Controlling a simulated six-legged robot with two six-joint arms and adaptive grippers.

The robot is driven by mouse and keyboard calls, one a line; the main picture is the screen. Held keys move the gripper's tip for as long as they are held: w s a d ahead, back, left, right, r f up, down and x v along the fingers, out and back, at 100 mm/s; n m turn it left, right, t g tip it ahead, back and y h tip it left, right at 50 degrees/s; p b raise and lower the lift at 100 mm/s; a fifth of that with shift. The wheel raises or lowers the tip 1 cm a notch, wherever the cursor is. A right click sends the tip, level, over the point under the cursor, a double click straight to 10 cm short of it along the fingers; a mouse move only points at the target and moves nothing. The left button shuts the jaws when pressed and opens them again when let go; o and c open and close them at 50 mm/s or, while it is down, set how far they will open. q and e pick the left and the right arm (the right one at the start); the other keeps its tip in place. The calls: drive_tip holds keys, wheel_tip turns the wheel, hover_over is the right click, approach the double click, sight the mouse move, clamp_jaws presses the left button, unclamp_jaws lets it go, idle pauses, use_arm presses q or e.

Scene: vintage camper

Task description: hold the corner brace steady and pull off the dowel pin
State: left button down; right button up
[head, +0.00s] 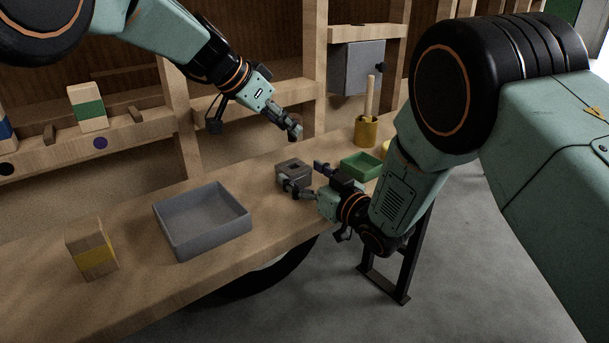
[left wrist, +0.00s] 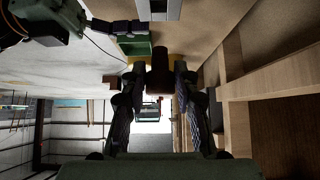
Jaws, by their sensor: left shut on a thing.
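The grey corner brace (head: 290,171), a small block with a dark hole in its top, sits on the wooden bench. It also shows at the top edge of the left wrist view (left wrist: 160,9). My left gripper (head: 293,129) is above the brace, clear of it, and shut on the brown dowel pin, seen between its fingers in the left wrist view (left wrist: 160,75). In the head view the pin is mostly hidden by the fingers. My right gripper (head: 301,174) is low at the brace, its fingers spread around it. A small gap shows beside the right-hand finger.
A grey tray (head: 166,232) stands empty on the bench, with a yellow-banded wooden block (head: 95,255) to its left. A green tray (head: 361,165) and a yellow cup (head: 366,132) with a rod are right of the brace. Shelves run behind. The bench's front edge is close.

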idle(0.3)
drive_tip(key=v, duration=1.2)
drive_tip(key=x, duration=1.1)
drive_tip(key=shift+w+a, duration=0.2)
drive_tip(key=shift+w, duration=0.05)
drive_tip(key=shift+w+a, duration=0.15)
drive_tip(key=shift+w, duration=0.05)
use_arm(q)
drive_tip(key=shift+f, duration=1.05)
